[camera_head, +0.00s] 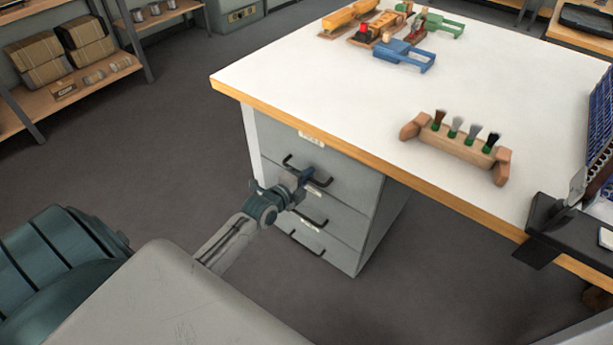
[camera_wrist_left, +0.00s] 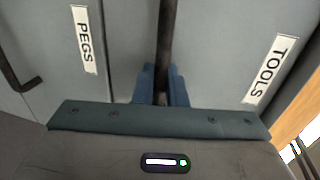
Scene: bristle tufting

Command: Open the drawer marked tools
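The drawer marked TOOLS (camera_head: 345,180) is the top grey drawer under the white table and looks closed. Its label (camera_wrist_left: 270,69) reads TOOLS in the left wrist view, and a small tag (camera_head: 312,138) shows above its handle in the head view. My left gripper (camera_head: 303,176) is at this drawer's dark bar handle (camera_head: 320,181). In the left wrist view, the blue fingers (camera_wrist_left: 162,88) sit on both sides of the handle bar (camera_wrist_left: 166,40), close against it. My right gripper is not in view.
The PEGS drawer (camera_wrist_left: 83,40) is directly below, with another drawer (camera_head: 320,245) under it. The white tabletop (camera_head: 330,85) overhangs the drawers with a wooden edge. A wooden brush rack (camera_head: 460,145) stands on it. Open floor (camera_head: 180,150) lies left of the cabinet.

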